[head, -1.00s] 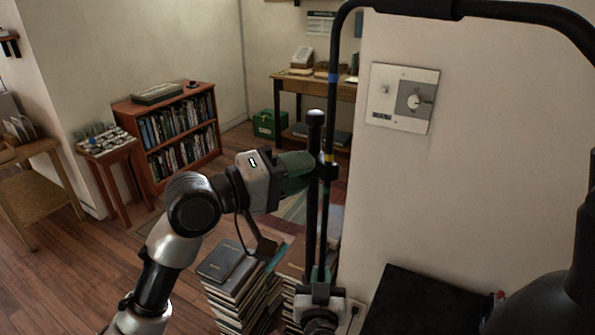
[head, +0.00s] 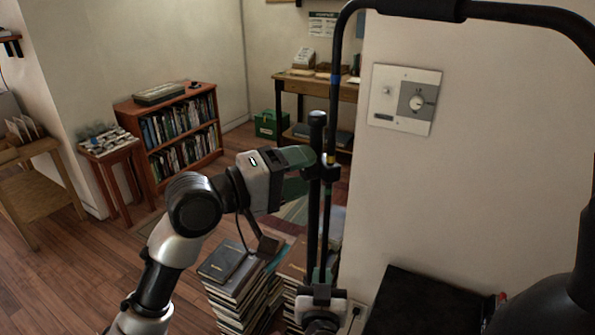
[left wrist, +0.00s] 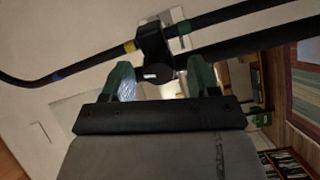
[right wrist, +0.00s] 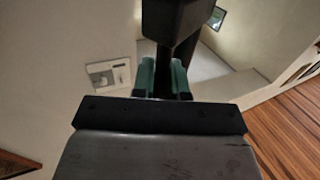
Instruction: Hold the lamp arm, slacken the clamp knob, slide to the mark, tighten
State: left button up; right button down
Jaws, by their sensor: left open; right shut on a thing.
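The black lamp arm (head: 334,110) rises beside a thicker black post (head: 316,150) and bends right at the top. It carries a blue band (head: 336,78) and a yellow band (left wrist: 130,46); a green band (left wrist: 182,28) shows in the left wrist view. The clamp (left wrist: 153,42) sits against the yellow band, with its dark knob (left wrist: 158,73) towards me. My left gripper (head: 312,170) is open, its green fingers either side of the knob, apart from it in the left wrist view (left wrist: 160,82). My right gripper (head: 321,275) is shut low on the lamp arm; its fingers (right wrist: 163,80) partly hide the grip.
A black surface (head: 415,305) and dark lamp head (head: 540,305) are at lower right. Book stacks (head: 235,285) stand below my left arm. A wall panel (head: 404,98) is at right. A bookcase (head: 180,135) stands behind; open floor lies left.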

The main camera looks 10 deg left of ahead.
aim_at(324, 263)
jog(key=shift+r, duration=0.15)
pick_arm(q)
jog(key=v, duration=1.2)
jog(key=shift+w, duration=0.1)
pick_arm(e)
jog(key=shift+r, duration=0.15)
dwell(0.4)
jog(key=shift+r, duration=2.7)
jog(key=shift+f, duration=0.1)
